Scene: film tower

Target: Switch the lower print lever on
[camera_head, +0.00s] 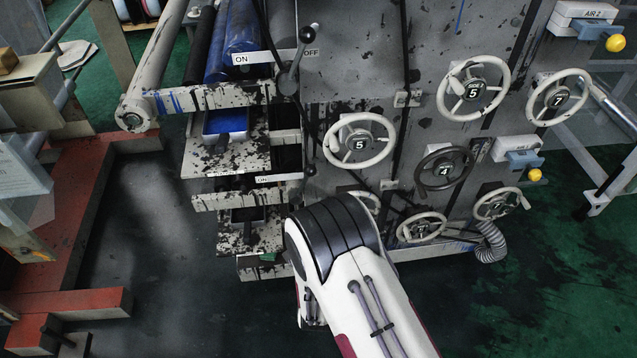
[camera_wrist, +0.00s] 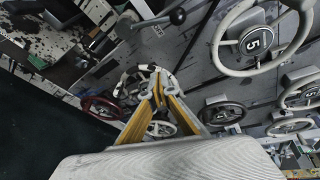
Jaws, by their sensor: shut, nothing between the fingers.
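The lower print lever (camera_head: 309,171) shows as a small dark knob right of the lower ON label (camera_head: 264,180). Its lower part is hard to make out above my arm. The upper print lever (camera_head: 290,72) stands between its ON and OFF labels. In the wrist view, a lever with a dark ball knob (camera_wrist: 178,16) is at the top; I cannot tell for certain which one it is. My gripper (camera_wrist: 158,78) is shut and empty, its fingertips below that knob in the picture and apart from it. In the head view my arm hides the gripper.
Several numbered handwheels fill the panel; a number 5 wheel (camera_head: 359,140) is close right of the levers and shows large in the wrist view (camera_wrist: 257,40). Ink trays (camera_head: 228,160) project at left. Dark floor (camera_head: 170,270) lies open at lower left.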

